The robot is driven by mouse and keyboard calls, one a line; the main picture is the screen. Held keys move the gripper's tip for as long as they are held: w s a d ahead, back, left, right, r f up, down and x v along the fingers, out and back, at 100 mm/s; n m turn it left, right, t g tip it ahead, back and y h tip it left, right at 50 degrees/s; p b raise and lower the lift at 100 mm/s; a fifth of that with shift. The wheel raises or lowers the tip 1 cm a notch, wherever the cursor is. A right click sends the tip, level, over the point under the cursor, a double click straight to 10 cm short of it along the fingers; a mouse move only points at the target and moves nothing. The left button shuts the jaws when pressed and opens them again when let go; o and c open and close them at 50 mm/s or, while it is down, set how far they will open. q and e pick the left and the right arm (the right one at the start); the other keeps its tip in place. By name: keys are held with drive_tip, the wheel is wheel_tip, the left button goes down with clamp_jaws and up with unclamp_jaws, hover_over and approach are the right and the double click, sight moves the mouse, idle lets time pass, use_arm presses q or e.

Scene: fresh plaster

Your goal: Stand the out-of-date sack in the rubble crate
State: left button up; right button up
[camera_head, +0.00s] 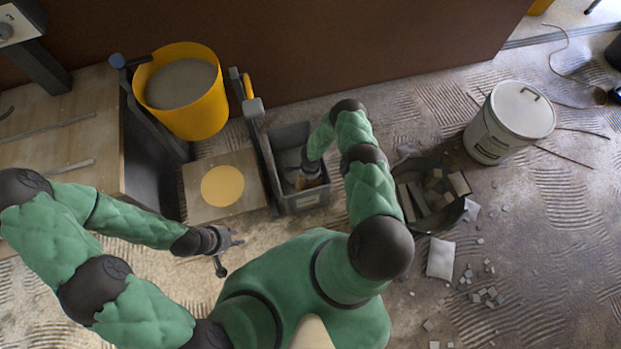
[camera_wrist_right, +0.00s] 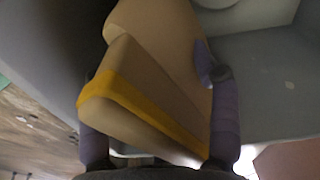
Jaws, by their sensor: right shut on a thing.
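A tan sack with a yellow band (camera_wrist_right: 140,62) is between the fingers of my right gripper (camera_wrist_right: 160,105), which is shut on it. In the head view this gripper (camera_head: 312,172) reaches down into a grey crate (camera_head: 306,201), and only a little of the sack shows. The sack is tilted in the wrist view; any date on it cannot be read. The rubble crate (camera_head: 420,164) is the dark container right of my right arm, with broken chunks inside. My left gripper (camera_head: 227,254) is open and empty above the floor at the lower left.
A yellow bucket (camera_head: 212,112) stands left of the grey crate, behind a board with a yellow disc (camera_head: 222,186). A white lidded bucket (camera_head: 490,143) stands at the right. A pale block (camera_head: 440,258) and scattered rubble lie near the rubble crate. A wooden bench (camera_head: 75,130) is at the left.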

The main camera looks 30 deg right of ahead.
sight(311, 181)
drive_tip(key=shift+w+d+f+b, duration=0.1)
drive_tip(key=shift+f+b, duration=1)
drive_tip(key=shift+f, duration=1.3)
drive_tip(key=o, duration=1.7)
